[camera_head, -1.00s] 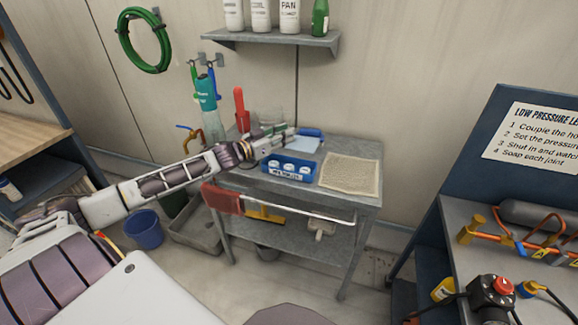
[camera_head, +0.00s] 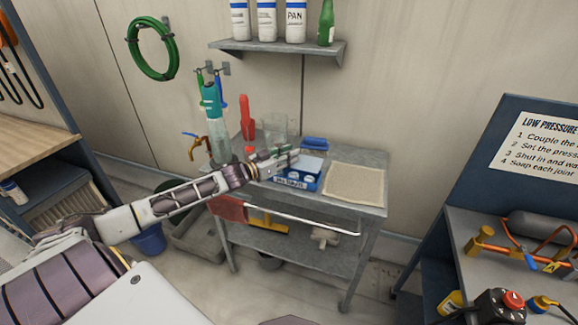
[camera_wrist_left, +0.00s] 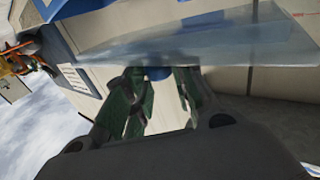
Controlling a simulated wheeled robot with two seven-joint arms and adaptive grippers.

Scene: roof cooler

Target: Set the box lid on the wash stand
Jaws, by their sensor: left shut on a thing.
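The wash stand is a grey metal cart (camera_head: 350,210) with a lower shelf, against the wall. My left gripper (camera_head: 288,158) reaches over its top from the left. It is shut on a pale translucent sheet, the box lid (camera_head: 311,164), held at the rear of a blue box (camera_head: 296,181). The lid partly hides the box and its white round contents. In the left wrist view the lid (camera_wrist_left: 210,50) spans the picture just beyond the green fingers (camera_wrist_left: 158,88). Whether the lid touches the box I cannot tell. My right gripper is not in view.
A beige cloth (camera_head: 353,184) covers the right of the stand top. A red bottle (camera_head: 247,120), a clear glass vessel (camera_head: 275,130) and a blue item (camera_head: 314,143) stand at the back. A bottle shelf (camera_head: 280,47) hangs above. A rail (camera_head: 300,222) crosses the front.

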